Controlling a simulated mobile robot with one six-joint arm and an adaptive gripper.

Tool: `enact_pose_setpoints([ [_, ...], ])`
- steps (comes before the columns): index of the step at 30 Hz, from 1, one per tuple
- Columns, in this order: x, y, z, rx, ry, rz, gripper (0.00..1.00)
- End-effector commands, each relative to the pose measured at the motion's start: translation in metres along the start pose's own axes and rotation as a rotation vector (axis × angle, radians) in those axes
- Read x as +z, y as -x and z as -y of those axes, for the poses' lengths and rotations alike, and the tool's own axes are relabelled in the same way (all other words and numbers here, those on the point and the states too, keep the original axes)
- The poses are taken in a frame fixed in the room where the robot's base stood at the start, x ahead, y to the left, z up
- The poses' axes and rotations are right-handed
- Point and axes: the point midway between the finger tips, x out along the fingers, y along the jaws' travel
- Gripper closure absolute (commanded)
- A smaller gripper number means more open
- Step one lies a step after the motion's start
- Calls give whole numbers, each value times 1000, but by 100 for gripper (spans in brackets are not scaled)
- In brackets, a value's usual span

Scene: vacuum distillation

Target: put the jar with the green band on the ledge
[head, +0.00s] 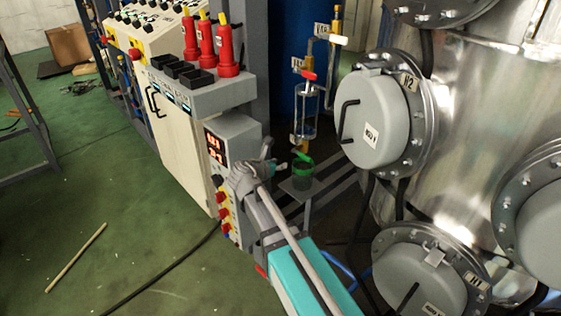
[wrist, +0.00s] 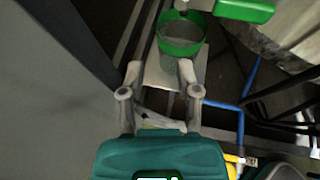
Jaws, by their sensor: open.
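The jar with the green band (head: 302,169) stands upright on a small grey plate on a post (head: 299,190), below a glass vessel with valves. In the wrist view the jar (wrist: 181,45) is clear-walled with a green rim band, and it stands on the pale plate (wrist: 154,75). My gripper (wrist: 159,76) is open and empty. Its fingertips are short of the jar, which lies beyond them and slightly right. In the head view my gripper (head: 276,165) is just left of the jar. I cannot tell which surface is the ledge.
The glass vessel (head: 305,118) hangs above. A control box (head: 232,150) is close to the left of my arm. A grey shelf (head: 225,95) holds red bottles. A steel tank (head: 470,130) stands right.

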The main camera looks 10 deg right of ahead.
Motion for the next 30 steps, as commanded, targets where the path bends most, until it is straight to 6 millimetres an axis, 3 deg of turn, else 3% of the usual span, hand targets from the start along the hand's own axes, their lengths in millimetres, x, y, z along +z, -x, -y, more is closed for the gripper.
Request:
enact_pose_setpoints([
  [20, -1, 0, 1, -2, -9, -4, 57],
  [26, -8, -4, 17, -32, -123, -53, 57],
  [30, -21, -10, 40, -86, -306, -129, 57],
])
